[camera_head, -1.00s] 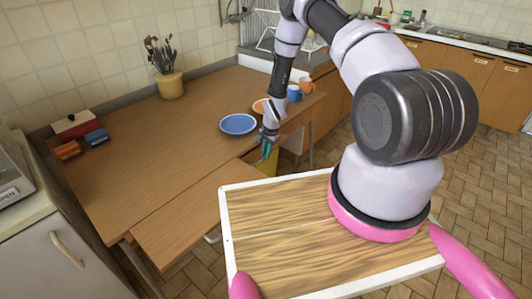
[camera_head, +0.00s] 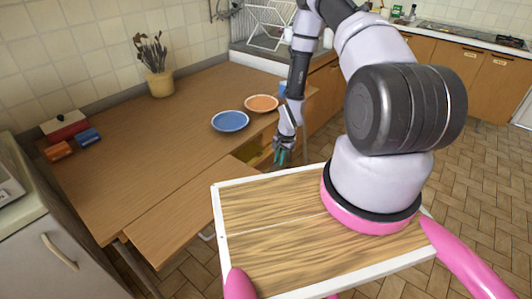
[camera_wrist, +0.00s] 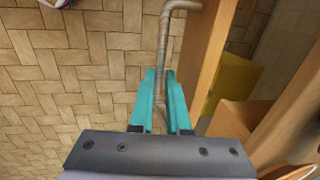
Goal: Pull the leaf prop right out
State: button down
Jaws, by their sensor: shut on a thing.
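My gripper (camera_head: 281,157) is low in front of the table's front edge, to the right of the wooden leaf (camera_head: 180,218). In the wrist view my gripper (camera_wrist: 163,78) has its teal fingers close together around a thin bent metal bar, the leaf prop (camera_wrist: 163,45). The bar runs between the fingers and bends to the right at the top. Its lower part is hidden by the fingers. In the head view I cannot make out the held bar. The leaf lies along the table's front edge.
On the table (camera_head: 130,150) are a blue plate (camera_head: 230,121), an orange plate (camera_head: 261,103), a plant pot (camera_head: 160,83) and a red box (camera_head: 68,126). A yellow surface (camera_wrist: 233,82) shows beside a wooden upright (camera_wrist: 205,60). Parquet floor lies open at right.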

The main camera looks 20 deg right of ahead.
jog(key=shift+s+d, duration=0.55)
jog(key=shift+s, duration=0.25)
jog(key=c, duration=0.9)
grip_release()
jog(key=r, duration=0.3)
jog(key=s+r, duration=0.1)
jog(key=r, duration=0.3)
jog(key=d+r, duration=0.1)
jog(key=r, duration=0.2)
jog(key=shift+s+d+r, duration=0.1)
jog(key=shift+s+r, duration=0.15)
jog(key=shift+r, duration=0.05)
